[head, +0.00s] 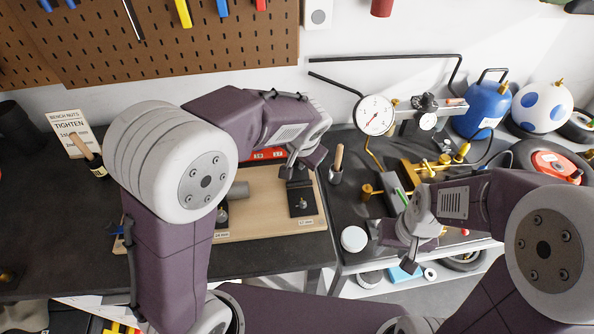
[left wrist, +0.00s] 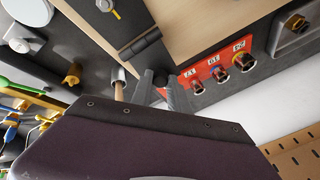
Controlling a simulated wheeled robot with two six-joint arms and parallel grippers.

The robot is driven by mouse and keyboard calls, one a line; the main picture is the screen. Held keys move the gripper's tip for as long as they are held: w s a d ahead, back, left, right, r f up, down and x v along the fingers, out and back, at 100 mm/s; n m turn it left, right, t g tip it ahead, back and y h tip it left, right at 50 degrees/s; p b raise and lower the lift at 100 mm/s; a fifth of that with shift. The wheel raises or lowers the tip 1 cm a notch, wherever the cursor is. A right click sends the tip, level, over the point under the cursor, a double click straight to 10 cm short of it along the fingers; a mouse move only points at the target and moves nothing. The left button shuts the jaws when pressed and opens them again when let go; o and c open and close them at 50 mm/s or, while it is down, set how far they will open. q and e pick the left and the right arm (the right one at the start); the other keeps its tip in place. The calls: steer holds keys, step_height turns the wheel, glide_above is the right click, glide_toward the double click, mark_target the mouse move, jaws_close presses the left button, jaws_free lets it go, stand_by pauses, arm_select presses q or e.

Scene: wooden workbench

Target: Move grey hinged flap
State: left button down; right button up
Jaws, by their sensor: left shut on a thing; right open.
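The grey hinged flap (left wrist: 133,32) shows in the left wrist view as a dark grey plate with a hinge line, on the edge of a pale wooden board (left wrist: 197,25). In the head view a dark plate with a bolt (head: 301,201) lies on the board's right end. My left gripper (head: 297,168) is above the plate's far edge. In the left wrist view its fingers (left wrist: 161,88) are shut on the flap's end; the arm hides part of it. My right gripper (head: 402,245) is open, near the front edge of the right-hand bench, away from the board.
A red socket rack (left wrist: 220,70) stands beside the board. A wooden-handled tool (head: 337,165) stands to its right. A dial gauge (head: 375,115), brass fittings (head: 425,170) and a white round lid (head: 354,239) are on the right bench. A blue tank (head: 484,108) stands behind.

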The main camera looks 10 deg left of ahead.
arm_select(q)
steer(key=b, duration=0.1)
steer(key=t+b, duration=0.1)
steer(key=b, duration=0.1)
steer(key=shift+s+d+f+b, duration=0.15)
steer(key=shift+s+b, duration=0.15)
steer(key=shift+s, duration=0.1)
steer(key=shift+s+r+t+y+b, duration=0.15)
steer(key=shift+r+t+y+b, duration=0.2)
steer(key=shift+b, duration=0.25)
arm_select(e)
steer(key=shift+f, duration=3.2)
arm_select(q)
steer(key=c, duration=1.3)
jaws_free()
steer(key=shift+o, duration=0.2)
steer(key=p+v, duration=0.1)
steer(key=v, duration=0.8)
arm_select(e)
steer(key=shift+r, duration=0.5)
arm_select(q)
steer(key=shift+s, duration=0.1)
